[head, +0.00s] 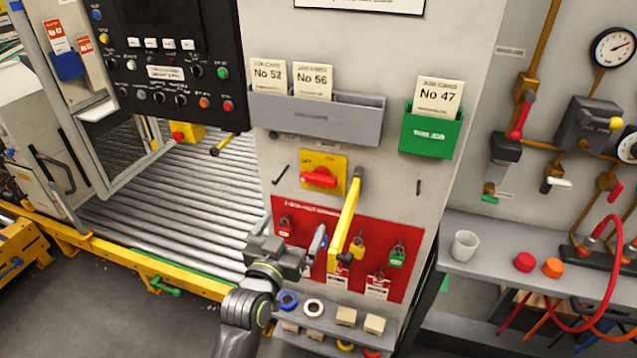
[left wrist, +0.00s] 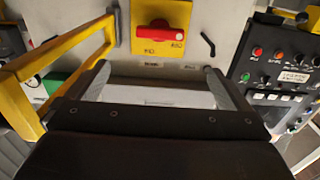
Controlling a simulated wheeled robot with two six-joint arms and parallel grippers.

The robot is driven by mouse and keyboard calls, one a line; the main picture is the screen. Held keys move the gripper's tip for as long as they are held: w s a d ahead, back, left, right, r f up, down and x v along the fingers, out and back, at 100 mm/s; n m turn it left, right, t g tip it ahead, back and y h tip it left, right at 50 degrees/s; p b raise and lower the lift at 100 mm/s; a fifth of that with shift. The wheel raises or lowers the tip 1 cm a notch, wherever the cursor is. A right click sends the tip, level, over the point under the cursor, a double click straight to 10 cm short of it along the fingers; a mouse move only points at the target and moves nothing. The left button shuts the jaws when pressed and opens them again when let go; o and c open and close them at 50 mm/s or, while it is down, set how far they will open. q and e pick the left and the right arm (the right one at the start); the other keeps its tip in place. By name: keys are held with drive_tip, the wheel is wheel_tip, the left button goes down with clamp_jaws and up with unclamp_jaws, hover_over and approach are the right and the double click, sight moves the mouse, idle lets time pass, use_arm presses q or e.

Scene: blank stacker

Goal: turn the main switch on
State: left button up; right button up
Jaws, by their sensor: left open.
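The main switch is a red rotary handle (head: 318,178) on a yellow plate (head: 334,161) on the grey cabinet front. Its handle lies about horizontal; the small labels are hard to read. It also shows in the left wrist view (left wrist: 155,35), just beyond the fingers. A yellow frame (head: 346,222) stands out from the cabinet right of the switch, clear of its face; in the left wrist view (left wrist: 22,78) it is at the left. My left gripper (head: 291,232) is open and empty, below the switch and apart from it. My right gripper is not in view.
A red board (head: 315,212) with padlocks and tags hangs below the switch. A grey card holder (head: 330,122) and a green one (head: 428,136) are above. A shelf (head: 330,330) with small parts sits low. A roller conveyor (head: 165,195) lies left, a bench (head: 490,262) right.

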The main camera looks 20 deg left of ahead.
sight(317, 182)
use_arm(q)
drive_tip(key=w+p, duration=0.1)
drive_tip(key=w, duration=0.6)
drive_tip(key=w+p, duration=0.1)
drive_tip(key=w, duration=0.6)
drive_tip(key=shift+w+d, duration=0.2)
drive_tip(key=shift+w, duration=0.9)
drive_tip(key=c, duration=0.8)
